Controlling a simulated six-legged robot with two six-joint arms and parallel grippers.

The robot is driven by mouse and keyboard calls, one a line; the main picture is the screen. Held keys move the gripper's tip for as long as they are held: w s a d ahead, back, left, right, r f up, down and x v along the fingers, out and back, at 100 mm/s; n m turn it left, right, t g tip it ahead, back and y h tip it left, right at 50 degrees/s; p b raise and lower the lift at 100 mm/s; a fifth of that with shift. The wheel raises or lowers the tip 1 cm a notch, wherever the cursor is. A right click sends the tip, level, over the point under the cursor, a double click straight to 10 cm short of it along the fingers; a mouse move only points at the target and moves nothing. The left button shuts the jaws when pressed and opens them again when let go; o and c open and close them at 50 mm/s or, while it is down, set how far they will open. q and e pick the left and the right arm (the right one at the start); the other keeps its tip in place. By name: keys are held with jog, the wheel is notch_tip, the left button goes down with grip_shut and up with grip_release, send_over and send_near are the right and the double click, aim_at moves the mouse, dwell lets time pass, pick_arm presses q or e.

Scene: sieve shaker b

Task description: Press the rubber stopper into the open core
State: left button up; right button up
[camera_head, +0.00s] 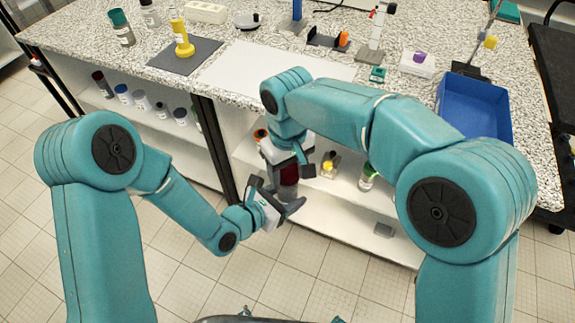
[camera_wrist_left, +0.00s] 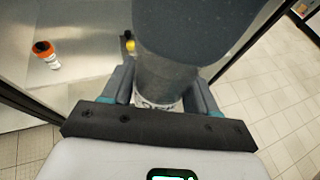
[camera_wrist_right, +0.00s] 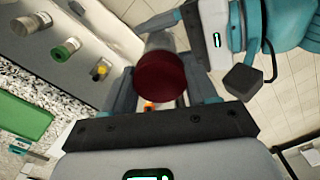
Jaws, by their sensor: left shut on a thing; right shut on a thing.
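My right gripper (camera_head: 287,168) is shut on the dark red rubber stopper (camera_head: 288,175), which also fills the middle of the right wrist view (camera_wrist_right: 162,76). My left gripper (camera_head: 283,208) is lower and is shut on a dark grey cylinder, seemingly the core, large in the left wrist view (camera_wrist_left: 190,40). In the right wrist view the grey cylinder (camera_wrist_right: 160,41) lies just beyond the stopper, roughly in line with it. The core's opening is hidden, and I cannot tell whether stopper and core touch or how deep the stopper sits.
Both grippers are in front of a speckled bench (camera_head: 110,50) with a shelf below, where several bottles stand. A blue tray (camera_head: 475,108) is on the bench at right. A yellow bottle (camera_head: 182,38) stands on a dark mat (camera_head: 170,60). The floor in front is clear.

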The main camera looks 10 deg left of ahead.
jog(key=shift+f, duration=0.2)
jog(key=shift+f, duration=0.55)
dwell(0.4)
jog(key=o, duration=1.1)
notch_tip(320, 180, up, 12)
jog(key=shift+f, duration=0.1)
